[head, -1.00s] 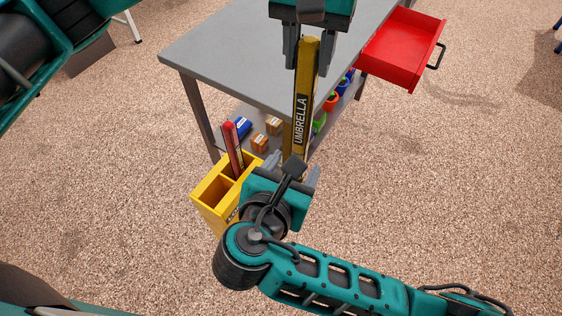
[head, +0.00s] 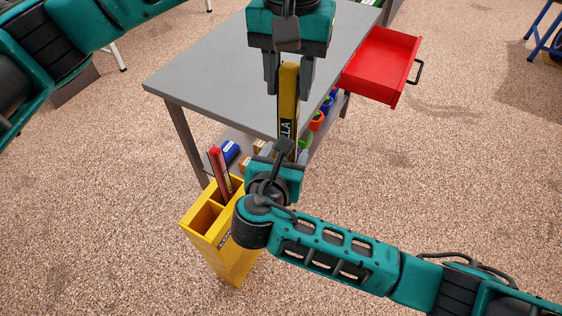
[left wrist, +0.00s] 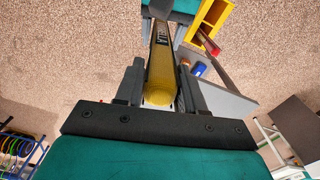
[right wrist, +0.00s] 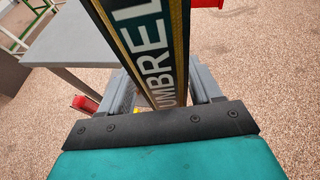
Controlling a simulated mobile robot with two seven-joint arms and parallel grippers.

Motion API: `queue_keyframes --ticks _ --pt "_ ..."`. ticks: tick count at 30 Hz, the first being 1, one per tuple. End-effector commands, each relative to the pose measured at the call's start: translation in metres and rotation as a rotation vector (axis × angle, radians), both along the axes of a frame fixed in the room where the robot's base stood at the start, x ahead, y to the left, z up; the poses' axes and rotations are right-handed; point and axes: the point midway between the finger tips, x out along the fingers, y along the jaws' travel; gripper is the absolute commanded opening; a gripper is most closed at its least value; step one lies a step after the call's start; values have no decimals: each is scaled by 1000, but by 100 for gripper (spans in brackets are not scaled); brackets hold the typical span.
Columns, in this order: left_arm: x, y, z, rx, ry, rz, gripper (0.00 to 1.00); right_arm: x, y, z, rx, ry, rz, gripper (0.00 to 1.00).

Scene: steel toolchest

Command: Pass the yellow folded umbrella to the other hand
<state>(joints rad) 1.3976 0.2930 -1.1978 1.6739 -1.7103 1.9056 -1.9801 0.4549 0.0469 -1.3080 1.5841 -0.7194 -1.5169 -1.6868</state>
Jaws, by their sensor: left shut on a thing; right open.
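The yellow folded umbrella (head: 288,98) hangs upright, with a dark label strip, in front of the workbench. My left gripper (head: 289,80) is shut on its upper end; the left wrist view shows the umbrella (left wrist: 162,65) between those fingers. My right gripper (head: 279,155) is below the left one, at the lettered part, and hides the umbrella's lower part in the head view. In the right wrist view the umbrella (right wrist: 156,55) passes between the right gripper's open fingers. I cannot tell whether either finger touches it.
A yellow holder (head: 232,255) with a red stick-like thing (head: 219,170) in it stands on the floor, left of my right gripper. The grey workbench (head: 215,75) is behind, with small items on its lower shelf and an open red drawer (head: 378,68) at right.

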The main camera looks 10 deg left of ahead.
Motion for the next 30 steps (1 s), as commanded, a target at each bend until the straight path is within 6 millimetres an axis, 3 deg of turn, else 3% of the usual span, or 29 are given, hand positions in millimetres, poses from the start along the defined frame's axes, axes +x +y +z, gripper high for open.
queue_keyframes --ticks 10,29,30 --pt "0 0 0 0 -1 0 8 3 -1 -1 0 1 -1 62" --pt "0 -2 1 -6 0 -2 8 2 1 0 2 0 4 2" --pt "-1 -2 1 -7 0 -3 41 2 1 0 2 -2 4 0"
